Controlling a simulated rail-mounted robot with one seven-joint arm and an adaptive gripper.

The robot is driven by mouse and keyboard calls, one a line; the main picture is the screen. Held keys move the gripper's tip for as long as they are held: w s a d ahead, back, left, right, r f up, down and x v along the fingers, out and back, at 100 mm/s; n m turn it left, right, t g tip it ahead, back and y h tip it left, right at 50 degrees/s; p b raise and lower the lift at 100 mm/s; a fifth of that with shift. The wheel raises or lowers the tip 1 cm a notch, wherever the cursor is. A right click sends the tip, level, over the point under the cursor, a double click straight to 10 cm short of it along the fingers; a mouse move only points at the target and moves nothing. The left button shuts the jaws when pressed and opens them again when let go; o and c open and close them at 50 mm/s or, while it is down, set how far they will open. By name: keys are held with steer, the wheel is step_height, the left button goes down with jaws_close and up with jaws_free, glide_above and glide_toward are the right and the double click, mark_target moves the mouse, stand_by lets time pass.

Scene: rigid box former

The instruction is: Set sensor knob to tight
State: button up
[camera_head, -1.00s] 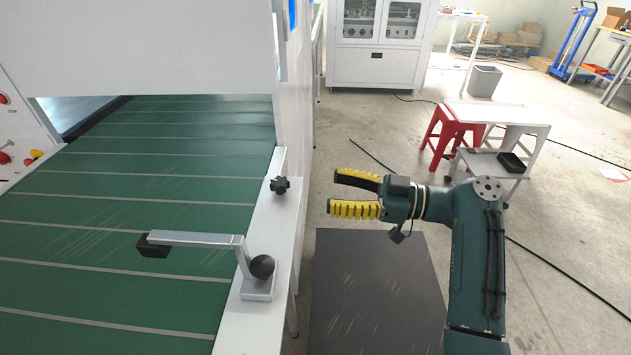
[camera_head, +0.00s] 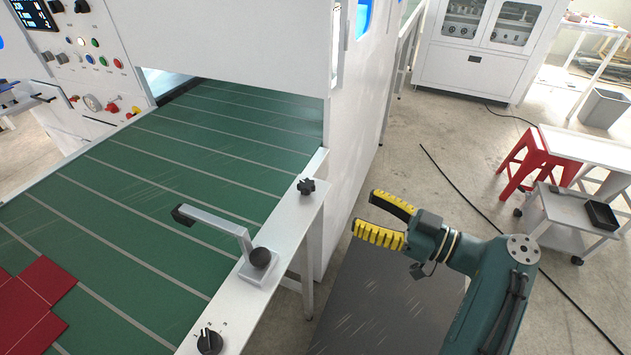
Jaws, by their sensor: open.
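A black rotary knob (camera_head: 209,341) with a light pointer line sits on the white side rail near the bottom edge of the view. A grey sensor arm (camera_head: 215,228) with a black head reaches over the green belt. A black ball knob (camera_head: 261,258) is at its base, and a black star knob (camera_head: 306,186) stands farther up the rail. My gripper (camera_head: 366,213), with yellow ribbed fingers, is open and empty to the right of the rail, apart from all the knobs, its fingers pointing left.
The green belt (camera_head: 150,210) runs under a white machine housing (camera_head: 230,45). Red sheets (camera_head: 35,300) lie on it at lower left. A control panel (camera_head: 90,50) with buttons is at upper left. A red stool (camera_head: 535,160) and a grey cart (camera_head: 570,225) stand at right.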

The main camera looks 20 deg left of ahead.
mark_target(306, 184)
steer(key=w+a, duration=0.1)
steer(key=a, duration=0.3)
steer(key=a+b, duration=0.1)
steer(key=a, duration=0.4)
steer(key=w+a+b, duration=0.1)
steer(key=a, duration=0.4)
steer(key=shift+w, duration=0.35)
steer(key=c, duration=1.2)
steer(key=m+t+p, duration=0.2)
steer(key=p, duration=0.2)
steer(key=shift+r+t+h, duration=0.15)
steer(key=shift+t+h, duration=0.15)
steer(key=shift+t, duration=0.1)
steer(key=shift+f+m+t+h+p, duration=0.1)
steer(key=shift+m+t+h+p, duration=0.55)
steer(key=shift+t, duration=0.4)
steer(key=shift+f+m+t+h+p, duration=0.1)
steer(key=shift+m+t+h+p, duration=0.4)
steer(key=shift+m+t, duration=0.4)
steer(key=o, duration=1.2)
steer(key=shift+n, duration=0.25)
steer(key=shift+d, duration=0.1)
steer(key=v, duration=1.2)
